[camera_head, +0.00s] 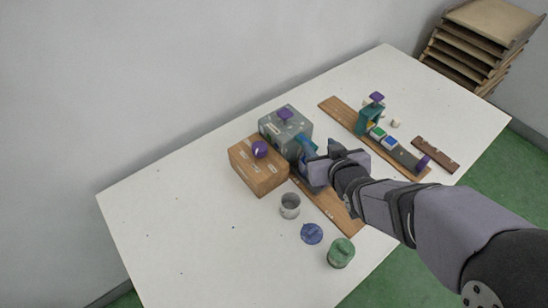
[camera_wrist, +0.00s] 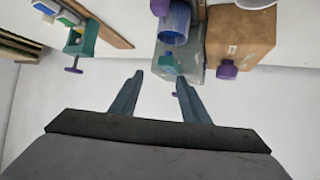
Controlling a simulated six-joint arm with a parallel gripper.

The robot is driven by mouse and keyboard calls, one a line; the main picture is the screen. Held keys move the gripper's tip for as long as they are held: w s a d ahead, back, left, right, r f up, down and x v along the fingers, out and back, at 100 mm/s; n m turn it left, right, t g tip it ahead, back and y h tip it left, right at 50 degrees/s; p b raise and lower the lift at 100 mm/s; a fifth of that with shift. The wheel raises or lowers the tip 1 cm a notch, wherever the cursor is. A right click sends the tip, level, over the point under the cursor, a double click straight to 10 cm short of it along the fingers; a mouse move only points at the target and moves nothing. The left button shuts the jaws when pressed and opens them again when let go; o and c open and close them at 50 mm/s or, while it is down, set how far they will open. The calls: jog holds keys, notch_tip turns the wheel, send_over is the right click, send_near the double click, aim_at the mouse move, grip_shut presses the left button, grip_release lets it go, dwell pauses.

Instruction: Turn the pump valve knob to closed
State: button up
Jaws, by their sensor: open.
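Several purple knobs show, and no label tells which is the pump valve knob. One knob (camera_head: 260,149) is on the brown box (camera_head: 262,178); it also shows in the wrist view (camera_wrist: 227,70). Another knob (camera_head: 285,114) tops the grey box (camera_head: 291,127), its tip small between my fingers in the wrist view (camera_wrist: 175,93). My gripper (camera_wrist: 160,80) is open and empty, with the grey box and its teal part (camera_wrist: 167,63) beyond the fingertips. In the head view, my wrist partly hides a blue cylinder (camera_head: 305,147), clearer in the wrist view (camera_wrist: 175,20).
A teal stand (camera_head: 368,121) with a purple knob (camera_head: 377,97) stands on a wooden board at the back right. A metal cup (camera_head: 290,204), blue lid (camera_head: 311,233) and green pot (camera_head: 341,252) stand in front. The table's left side is clear.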

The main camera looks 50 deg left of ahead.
aim_at(260, 148)
jog(key=s+a+f+y, duration=0.1)
jog(key=s+a, duration=0.1)
jog(key=s, duration=0.1)
jog(key=s+a+n+g+y+b, duration=0.1)
jog(key=s+a, duration=0.1)
jog(key=s, duration=0.2)
jog(key=s+a+f+n+g+b, duration=0.1)
jog(key=s+a, duration=0.2)
jog(key=s, duration=0.1)
jog(key=shift+s+f+y, duration=0.1)
jog(key=shift+f+y, duration=0.25)
jog(key=shift+y, duration=0.05)
jog(key=shift+p+x, duration=0.9)
jog(key=shift+x, duration=2.7)
jog(key=shift+f, duration=0.1)
jog(key=c, duration=0.8)
